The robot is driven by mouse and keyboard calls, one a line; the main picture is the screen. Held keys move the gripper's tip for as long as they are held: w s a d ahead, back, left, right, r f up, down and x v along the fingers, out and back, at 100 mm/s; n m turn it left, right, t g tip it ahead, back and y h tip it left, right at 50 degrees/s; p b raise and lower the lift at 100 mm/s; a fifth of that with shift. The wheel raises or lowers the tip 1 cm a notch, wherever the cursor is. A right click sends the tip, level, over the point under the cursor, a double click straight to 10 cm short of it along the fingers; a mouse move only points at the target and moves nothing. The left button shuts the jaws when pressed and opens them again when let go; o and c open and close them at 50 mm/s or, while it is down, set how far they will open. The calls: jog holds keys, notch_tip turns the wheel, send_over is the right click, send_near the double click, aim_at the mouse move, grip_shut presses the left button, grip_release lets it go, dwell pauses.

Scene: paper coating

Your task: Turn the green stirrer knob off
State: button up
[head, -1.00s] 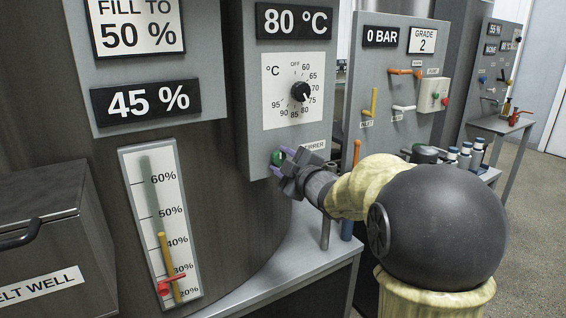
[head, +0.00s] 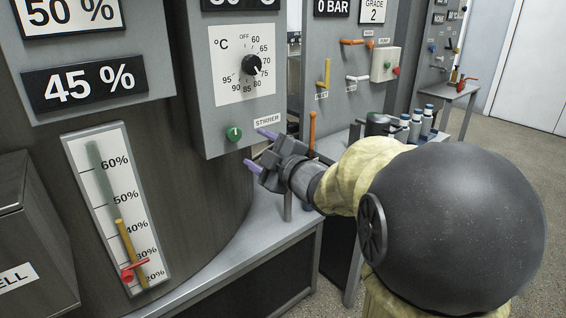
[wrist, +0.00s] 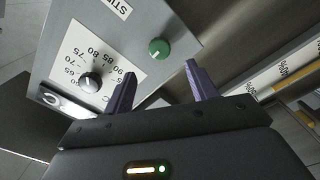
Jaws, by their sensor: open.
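The green stirrer knob (head: 233,133) sits low on the grey control panel, left of the STIRRER label (head: 268,119). A pale mark on its face stands about upright in the head view. In the wrist view the green knob (wrist: 159,48) shows ahead of the fingers, between them in the picture. My gripper (head: 258,148) is open and empty, to the right of the knob in the head view and apart from it. Its purple fingers (wrist: 160,85) are spread in the wrist view.
A black temperature dial (head: 251,65) is above the knob on the same panel. A level gauge (head: 107,200) with a red pointer is at left. A grey bench (head: 262,232) lies under the panel, with an orange-topped lever (head: 312,130) behind my gripper.

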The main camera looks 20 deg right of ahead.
jog(key=v, duration=0.8)
jog(key=shift+p, duration=0.3)
notch_tip(320, 180, down, 16)
jog(key=m+g+h, duration=0.6)
jog(key=m+g, duration=0.1)
jog(key=m, duration=0.3)
jog(key=s+a+f+m+g, duration=0.5)
jog(key=s+f+g, duration=0.2)
jog(key=s+f, duration=0.4)
jog(key=w+r+p+v, duration=0.1)
jog(key=w+p+v, duration=0.2)
jog(key=p+v, duration=1.1)
jog(key=w+d+p+v, duration=0.1)
jog(key=w+p+v, duration=0.2)
jog(key=p+v, duration=1.1)
jog(key=shift+a+r+g+p, duration=0.3)
jog(key=shift+r+p, duration=0.05)
jog(key=shift+r, duration=0.4)
